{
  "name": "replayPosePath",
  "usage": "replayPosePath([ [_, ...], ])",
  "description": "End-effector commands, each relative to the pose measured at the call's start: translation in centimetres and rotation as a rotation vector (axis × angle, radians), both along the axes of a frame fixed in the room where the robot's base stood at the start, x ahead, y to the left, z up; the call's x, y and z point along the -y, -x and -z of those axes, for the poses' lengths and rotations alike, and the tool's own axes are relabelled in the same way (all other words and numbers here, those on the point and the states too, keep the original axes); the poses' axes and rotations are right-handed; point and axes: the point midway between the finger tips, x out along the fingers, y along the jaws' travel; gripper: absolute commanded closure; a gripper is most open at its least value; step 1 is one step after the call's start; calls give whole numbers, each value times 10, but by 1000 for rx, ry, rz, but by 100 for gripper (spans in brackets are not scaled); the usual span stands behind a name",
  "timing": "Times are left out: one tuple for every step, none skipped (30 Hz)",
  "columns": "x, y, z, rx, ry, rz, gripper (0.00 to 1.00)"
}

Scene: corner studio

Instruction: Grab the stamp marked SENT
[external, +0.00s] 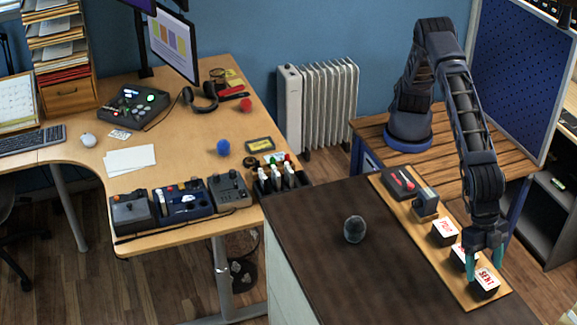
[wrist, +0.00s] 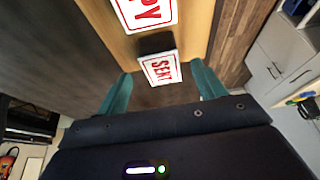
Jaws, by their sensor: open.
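The SENT stamp (external: 485,281) is a dark block with a white top and red lettering. It stands at the near end of a wooden board (external: 412,216) on the dark counter. In the wrist view the SENT stamp (wrist: 161,68) shows between the two teal fingers. My gripper (external: 485,270) is open and points down over this stamp, one finger on each side; it also shows in the wrist view (wrist: 160,92). I cannot tell whether the fingers touch the stamp.
Another stamp (external: 461,256), its lettering ending in PY in the wrist view (wrist: 147,10), stands close behind. A further white-topped stamp (external: 445,231) and a dark stamp-like item (external: 425,203) follow along the board. A dark round object (external: 354,229) sits on the open counter to the left.

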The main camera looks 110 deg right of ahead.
Motion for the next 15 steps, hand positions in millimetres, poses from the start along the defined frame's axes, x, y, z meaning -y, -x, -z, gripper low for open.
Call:
replayPosePath([
  [-3,1,6,-1,1,-1,31],
  [-5,2,9,0,2,-1,31],
  [-8,2,14,-1,2,0,31],
  [-10,2,18,-1,2,0,31],
  [-12,3,22,-1,2,0,31],
  [-14,2,27,-1,2,1,31],
  [-15,3,30,-1,2,1,31],
  [-17,3,33,-1,2,0,31],
  [-18,3,37,-1,2,0,31],
  [-19,3,38,-1,2,0,31],
  [-19,3,39,-1,1,0,31],
  [-19,3,40,-1,1,0,31],
  [-20,3,40,0,1,0,31],
  [-19,3,40,0,1,0,31],
  [-19,3,40,0,1,0,31],
])
